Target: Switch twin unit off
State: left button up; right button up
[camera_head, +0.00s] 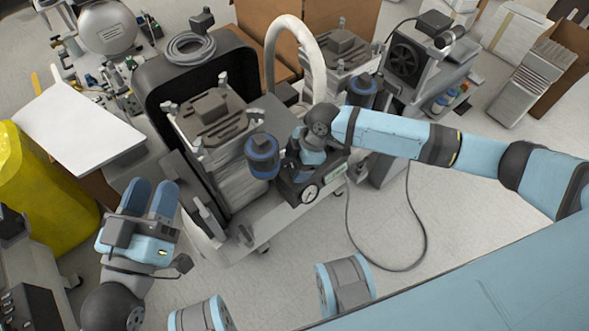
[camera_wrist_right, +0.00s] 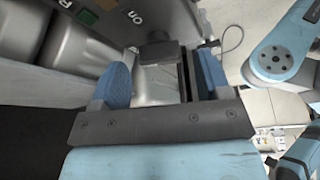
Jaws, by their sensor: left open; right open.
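The compressor unit (camera_head: 215,115), with a grey ribbed head, stands on a pale wheeled base in the middle of the head view. A black box with a round gauge (camera_head: 310,193) is at its right side. My right gripper is at this box; its fingers are largely hidden in the head view. In the right wrist view my right gripper (camera_wrist_right: 162,80) is open, with a dark block (camera_wrist_right: 160,52) ahead between its blue fingers. Beside it is a panel (camera_wrist_right: 125,22) with "ON" lettering and orange and green patches. Switch position is unclear. My left gripper (camera_head: 150,197) is open, away from the unit.
A second compressor head (camera_head: 343,48) and a fan-cooled unit (camera_head: 405,62) stand behind. A white curved hose (camera_head: 296,35) arches between. A yellow bag (camera_head: 38,190) and white board (camera_head: 75,120) are at left. A black cable (camera_head: 424,235) loops over clear floor at right.

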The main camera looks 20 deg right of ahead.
jog(key=shift+x, duration=0.85)
pick_arm(q)
jog(key=shift+f, duration=0.45)
pick_arm(e)
jog(key=c, duration=0.9)
jog(key=shift+r+n+g+p, duration=0.3)
jog(key=shift+n+p, duration=0.4)
jog(key=shift+p, duration=0.1)
jog(key=shift+w+n+p, duration=0.1)
jog(key=shift+n+p, duration=0.2)
jog(key=shift+n, duration=0.2)
jog(key=shift+f+n+g, duration=0.1)
jog(key=shift+n+g, duration=0.3)
jog(key=shift+n, duration=0.1)
pick_arm(q)
jog(key=shift+a+r+y, duration=0.3)
jog(key=shift+a+r, duration=0.05)
jog(key=shift+r, duration=0.2)
pick_arm(e)
jog(key=shift+f+n, duration=0.15)
jog(key=shift+n, duration=0.45)
